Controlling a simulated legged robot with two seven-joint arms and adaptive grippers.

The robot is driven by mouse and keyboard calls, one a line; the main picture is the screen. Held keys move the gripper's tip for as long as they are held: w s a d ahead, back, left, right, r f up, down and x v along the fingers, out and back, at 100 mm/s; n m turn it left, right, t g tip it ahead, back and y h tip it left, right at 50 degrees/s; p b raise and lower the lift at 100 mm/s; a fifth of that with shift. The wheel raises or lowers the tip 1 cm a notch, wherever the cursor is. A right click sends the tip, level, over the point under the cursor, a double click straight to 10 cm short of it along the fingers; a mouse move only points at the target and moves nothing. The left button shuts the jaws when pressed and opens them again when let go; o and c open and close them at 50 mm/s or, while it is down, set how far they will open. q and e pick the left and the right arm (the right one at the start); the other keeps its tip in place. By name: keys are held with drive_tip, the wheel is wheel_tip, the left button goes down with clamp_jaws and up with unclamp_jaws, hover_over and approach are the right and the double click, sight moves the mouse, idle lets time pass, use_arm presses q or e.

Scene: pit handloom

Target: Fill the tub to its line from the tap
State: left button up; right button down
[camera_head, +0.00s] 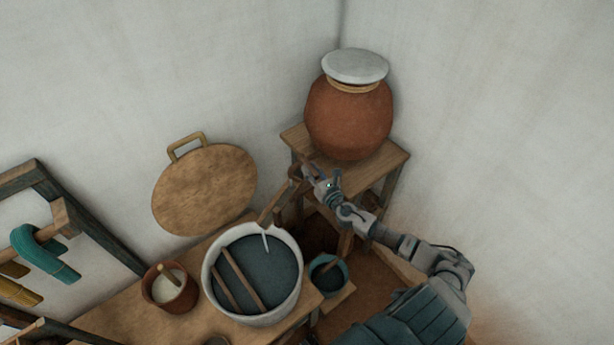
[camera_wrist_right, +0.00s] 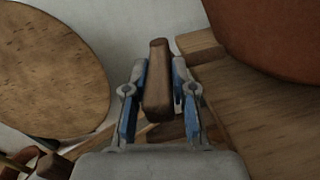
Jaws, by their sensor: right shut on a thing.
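The tub (camera_head: 211,293) is a pale round vessel on the wooden bench, with dark liquid (camera_head: 274,270) inside and two wooden slats (camera_head: 240,280) across it. I cannot make out a fill line. A brown wooden spout (camera_head: 272,212) reaches over its back rim, and a thin pale streak (camera_head: 265,242), apparently water, drops from it into the tub. My right gripper (camera_head: 312,176) is beside the clay pot's stand, behind the tub. In the right wrist view its blue-padded fingers (camera_wrist_right: 159,100) are shut on a brown wooden tap handle (camera_wrist_right: 158,70). My left gripper is not in view.
A clay pot (camera_head: 346,118) with a pale lid stands on a wooden stand (camera_head: 393,160). A round wooden board (camera_head: 205,190) leans on the wall. A brown pot (camera_head: 150,292) and a small teal pail (camera_head: 341,265) flank the tub. A yarn rack (camera_head: 85,222) is at left.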

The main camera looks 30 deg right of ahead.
drive_tip(key=shift+d+f+n+y+b, duration=0.1)
drive_tip(key=shift+d+n+y+b, duration=0.5)
drive_tip(key=shift+y+b, duration=0.4)
drive_tip(key=shift+r+y, duration=0.2)
drive_tip(key=shift+y, duration=0.1)
drive_tip(key=c, duration=0.9)
unclamp_jaws()
drive_tip(key=shift+w, duration=0.1)
drive_tip(key=shift+c, duration=0.2)
drive_tip(key=shift+d+f, duration=0.1)
drive_tip(key=shift+f, duration=0.05)
